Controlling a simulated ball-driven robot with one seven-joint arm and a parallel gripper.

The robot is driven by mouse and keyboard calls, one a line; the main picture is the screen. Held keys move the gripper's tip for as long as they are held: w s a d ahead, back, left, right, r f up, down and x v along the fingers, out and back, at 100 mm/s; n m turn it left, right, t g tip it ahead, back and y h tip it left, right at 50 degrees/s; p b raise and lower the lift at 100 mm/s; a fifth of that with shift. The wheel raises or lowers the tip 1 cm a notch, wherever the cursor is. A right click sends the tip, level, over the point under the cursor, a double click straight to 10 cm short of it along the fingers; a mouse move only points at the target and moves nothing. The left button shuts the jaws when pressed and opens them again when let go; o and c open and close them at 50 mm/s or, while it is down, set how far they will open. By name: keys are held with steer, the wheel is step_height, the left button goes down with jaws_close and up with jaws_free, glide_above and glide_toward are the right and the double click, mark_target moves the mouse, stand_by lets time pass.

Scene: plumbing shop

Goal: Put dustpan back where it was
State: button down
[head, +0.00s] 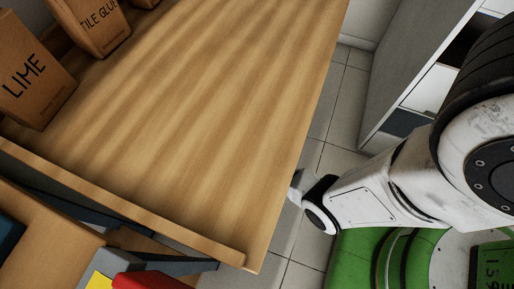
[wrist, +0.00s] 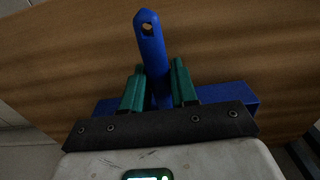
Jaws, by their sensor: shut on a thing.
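The blue dustpan (wrist: 150,45) is in the wrist view, its handle with a hole at the end pointing away from the wrist. My gripper (wrist: 157,86) has its green fingers on either side of the handle, shut on it. The wider blue part spreads behind the fingers and is partly covered by my dark gripper mount. A brown wood surface lies behind the dustpan; I cannot tell if they touch. In the head view my arm reaches to the right edge of the wooden table (head: 200,95), and the fingers and dustpan are hidden there.
A LIME box (head: 30,85) and a TILE GLUE box (head: 92,22) stand at the table's upper left. A grey-white cabinet (head: 410,60) stands at the right across a tiled floor strip (head: 340,100). Red item (head: 145,281) lies lower left.

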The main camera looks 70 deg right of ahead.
steer(key=c, duration=0.9)
jaws_free()
steer(key=shift+r+p, duration=1.95)
steer(key=shift+r, duration=1.85)
